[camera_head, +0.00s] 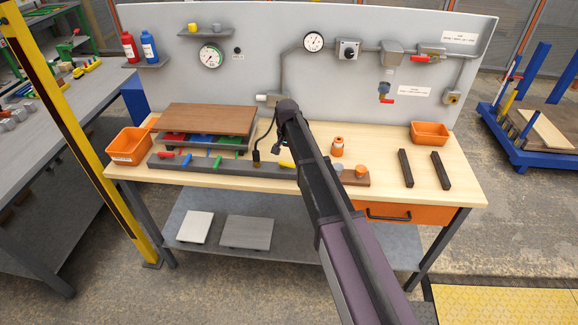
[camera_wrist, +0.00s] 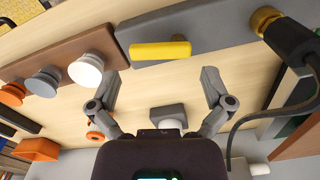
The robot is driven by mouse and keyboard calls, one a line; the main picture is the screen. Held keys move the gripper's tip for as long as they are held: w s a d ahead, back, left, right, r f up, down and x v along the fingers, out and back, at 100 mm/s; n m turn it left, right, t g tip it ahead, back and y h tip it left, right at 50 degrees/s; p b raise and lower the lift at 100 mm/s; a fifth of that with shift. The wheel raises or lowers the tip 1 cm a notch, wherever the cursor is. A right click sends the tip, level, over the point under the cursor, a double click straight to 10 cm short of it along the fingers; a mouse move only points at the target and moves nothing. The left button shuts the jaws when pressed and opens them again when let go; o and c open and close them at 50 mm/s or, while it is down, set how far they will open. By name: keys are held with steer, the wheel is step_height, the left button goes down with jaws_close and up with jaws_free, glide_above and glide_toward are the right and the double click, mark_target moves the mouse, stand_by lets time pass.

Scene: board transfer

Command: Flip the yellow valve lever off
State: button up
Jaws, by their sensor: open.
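The yellow lever (camera_head: 286,164) is on the grey strip (camera_head: 225,168) along the bench front, partly hidden by my arm in the head view. In the wrist view the yellow lever (camera_wrist: 160,50) lies roughly crosswise, along the grey strip's length. My gripper (camera_wrist: 160,80) is open and empty, its two fingers spread wide to either side of the lever's line. The lever is ahead of the fingertips and looks apart from them. In the head view my arm hides the fingers.
A cable with a brass fitting (camera_wrist: 264,20) stands beside the lever. A white knob (camera_wrist: 86,69) and other knobs sit on the brown strip (camera_wrist: 70,42). A brown board (camera_head: 210,118), orange bins (camera_head: 129,146) and two dark bars (camera_head: 405,168) lie on the bench.

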mark_target(287, 164)
steer(key=shift+f+b, duration=1.15)
steer(key=shift+f, duration=0.3)
steer(key=c, duration=0.8)
